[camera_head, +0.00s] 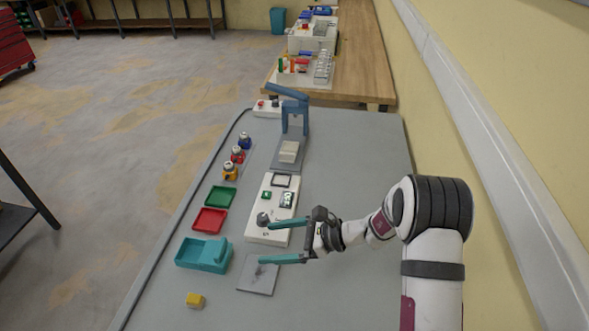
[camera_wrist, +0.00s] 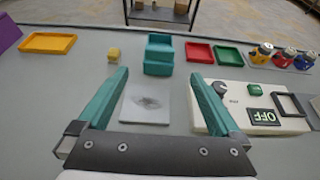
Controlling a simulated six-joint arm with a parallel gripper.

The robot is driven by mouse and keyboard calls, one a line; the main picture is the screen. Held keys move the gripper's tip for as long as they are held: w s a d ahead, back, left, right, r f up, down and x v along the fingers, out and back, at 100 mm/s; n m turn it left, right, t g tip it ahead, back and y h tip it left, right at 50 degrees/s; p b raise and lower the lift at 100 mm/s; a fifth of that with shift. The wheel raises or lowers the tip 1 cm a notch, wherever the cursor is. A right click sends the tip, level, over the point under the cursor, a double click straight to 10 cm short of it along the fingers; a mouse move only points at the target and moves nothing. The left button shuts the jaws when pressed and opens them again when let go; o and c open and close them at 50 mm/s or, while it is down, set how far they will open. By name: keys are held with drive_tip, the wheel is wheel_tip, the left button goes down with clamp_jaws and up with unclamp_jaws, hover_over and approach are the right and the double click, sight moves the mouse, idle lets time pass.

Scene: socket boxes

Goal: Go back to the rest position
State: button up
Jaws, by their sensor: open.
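My gripper (camera_head: 286,241) is open with nothing between its two teal fingers. In the wrist view the gripper (camera_wrist: 160,82) has its fingers spread wide over the grey table. In the head view it is above the table, near a flat grey plate (camera_head: 258,276) and the near end of a white control box (camera_head: 256,228). The wrist view shows the plate (camera_wrist: 146,114) below and between the fingers, with a dark smudge on it. The control box (camera_wrist: 232,112) has a knob, a green button and a display reading OFF.
A teal open box (camera_head: 204,254), a red tray (camera_head: 209,220), a green tray (camera_head: 220,196) and a yellow block (camera_head: 195,299) line the table's left side. Small coloured pots (camera_head: 237,154) stand farther back. A blue press (camera_head: 296,117) rises at the far end. A wall is at right.

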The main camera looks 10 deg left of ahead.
drive_tip(key=s+d+r+n+g+h, duration=0.1)
drive_tip(key=s+d+r+n+h, duration=0.25)
drive_tip(key=s+r, duration=0.35)
drive_tip(key=s+d+r+n+g+h, duration=0.15)
drive_tip(key=s+d+r+n, duration=0.3)
drive_tip(key=s, duration=0.45)
drive_tip(key=s+d+n+t+h, duration=0.2)
drive_tip(key=s+d+n+h, duration=0.2)
drive_tip(key=s+d, duration=0.6)
drive_tip(key=s+h, duration=0.1)
drive_tip(key=h, duration=0.1)
drive_tip(key=shift+s+h, duration=0.3)
drive_tip(key=shift+s, duration=0.05)
drive_tip(key=shift+w+r, duration=0.1)
drive_tip(key=shift+r, duration=0.05)
